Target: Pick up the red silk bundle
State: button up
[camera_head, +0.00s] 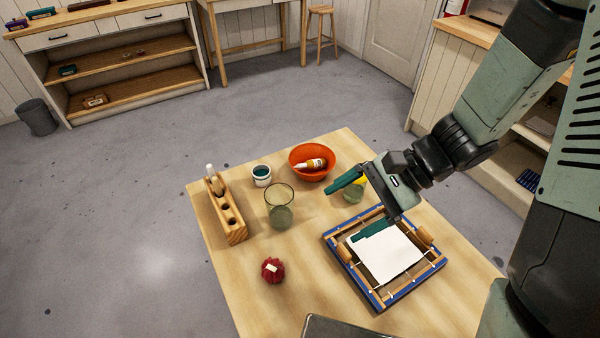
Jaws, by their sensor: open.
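The red silk bundle (273,271) is small and dark red with a pale tag on top. It sits on the wooden table (225,205) toward the front left. My gripper (368,197) is open, with nothing seen between its fingers. It is above the table's right part, near the back edge of a blue-edged frame and well to the right of and behind the bundle. Nothing covers the bundle in this view.
A blue-edged wooden frame (381,299) with white cloth lies below my gripper. A glass (279,213), a small cup (261,176), an orange bowl (327,173) with a bottle, and a wooden holder (237,233) stand behind the bundle. The table around the bundle is clear.

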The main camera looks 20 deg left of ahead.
aim_at(282, 268)
jog(key=s+a+f+m+y, duration=0.1)
jog(key=f+m, duration=0.2)
jog(key=f, duration=0.2)
jog(key=s+a+f+m+y, duration=0.1)
jog(key=a+f+m+y, duration=0.1)
jog(key=f, duration=0.4)
jog(key=s+a+f+m+t+y, duration=0.1)
jog(key=f+m, duration=0.2)
jog(key=f, duration=0.3)
jog(key=shift+s+a+m+y, duration=0.1)
jog(key=shift+a+m+y, duration=0.2)
jog(key=x, duration=1)
jog(key=shift+s+a+f, duration=0.25)
jog(key=shift+s, duration=0.05)
jog(key=c, duration=1)
